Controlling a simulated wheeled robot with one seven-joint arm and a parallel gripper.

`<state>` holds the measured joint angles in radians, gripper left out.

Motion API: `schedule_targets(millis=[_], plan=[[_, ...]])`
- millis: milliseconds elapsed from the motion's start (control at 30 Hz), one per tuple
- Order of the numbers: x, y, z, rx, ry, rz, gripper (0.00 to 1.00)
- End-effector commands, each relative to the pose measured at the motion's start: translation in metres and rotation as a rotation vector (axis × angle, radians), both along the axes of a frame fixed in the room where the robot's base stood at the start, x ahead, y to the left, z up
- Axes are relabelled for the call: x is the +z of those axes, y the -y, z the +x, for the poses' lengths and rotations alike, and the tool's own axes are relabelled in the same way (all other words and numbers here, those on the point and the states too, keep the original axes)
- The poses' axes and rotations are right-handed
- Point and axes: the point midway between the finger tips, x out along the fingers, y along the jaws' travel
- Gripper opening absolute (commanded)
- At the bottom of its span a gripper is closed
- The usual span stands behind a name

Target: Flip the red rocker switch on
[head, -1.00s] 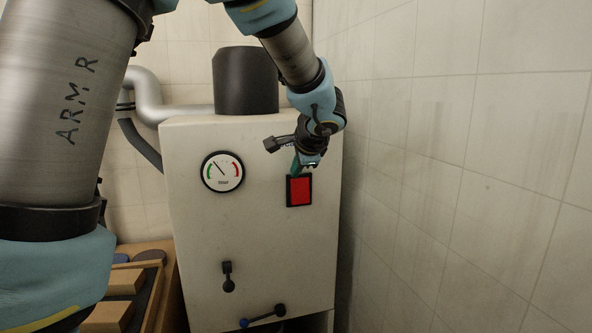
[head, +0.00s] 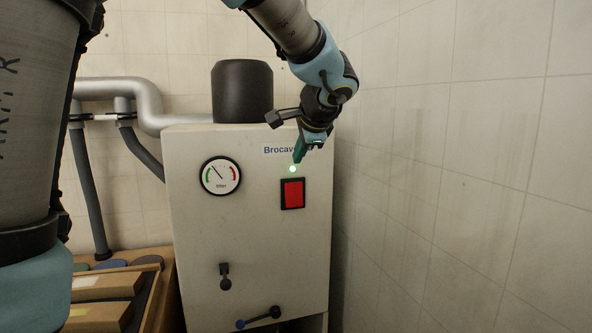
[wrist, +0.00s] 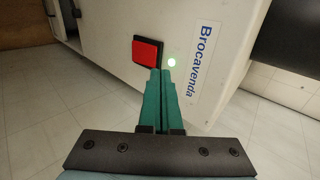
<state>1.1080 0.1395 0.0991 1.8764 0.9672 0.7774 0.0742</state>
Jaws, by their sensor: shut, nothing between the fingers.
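The red rocker switch (head: 292,193) sits in a black frame on the upper right of the pale machine's front. It also shows in the wrist view (wrist: 146,51), just beyond my fingertips. In the wrist view the closed fingertips (wrist: 160,71) appear close to the switch's edge. I cannot tell whether they touch the panel.
The machine (head: 240,255) carries a round gauge (head: 221,175), a small black lever (head: 225,276) and a blue-ended handle (head: 259,318). A black cylinder (head: 242,92) stands on top. A tiled wall (head: 450,190) is close on the right. A wooden tray (head: 152,302) is at lower left.

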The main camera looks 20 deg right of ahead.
Motion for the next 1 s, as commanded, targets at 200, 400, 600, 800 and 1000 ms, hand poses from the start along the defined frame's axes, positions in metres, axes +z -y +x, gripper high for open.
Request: schedule_targets(millis=[200, 400, 600, 800, 1000], plan=[[0.023, -0.002, -0.014, -0.002, 0.001, -0.001, 0.0], [0.029, -0.002, -0.017, 0.001, -0.001, -0.001, 0.0], [0.029, -0.002, -0.017, 0.0, 0.0, 0.0, 0.0], [0.029, -0.002, -0.017, 0.0, 0.0, 0.0, 0.0], [0.003, -0.032, -0.006, 0.074, -0.066, -0.016, 0.0]])
